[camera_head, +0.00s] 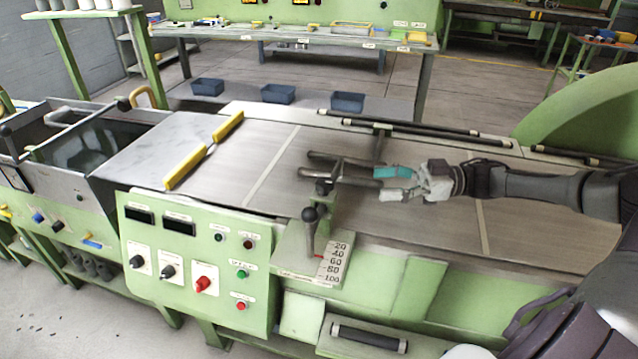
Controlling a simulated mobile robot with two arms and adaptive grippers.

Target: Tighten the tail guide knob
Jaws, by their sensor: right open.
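The tail guide (343,160), a pair of dark bars, lies across the metal bed of the green machine. A small black knob (324,187) sits at its near end, beside the bed's near edge. A black ball-topped lever (311,215) stands just in front, next to a scale marked 20 to 100. I cannot tell for sure which of the two is the tail guide knob. My right gripper (386,183) is open and empty. It points left over the bed, to the right of the small knob and apart from it. My left gripper is out of view.
A green control panel (200,262) with switches and buttons stands at the near left. Yellow handles (186,167) lie across the bed's left part. A dark rail (415,128) runs along the far side. A workbench (290,36) and blue bins (278,94) stand behind.

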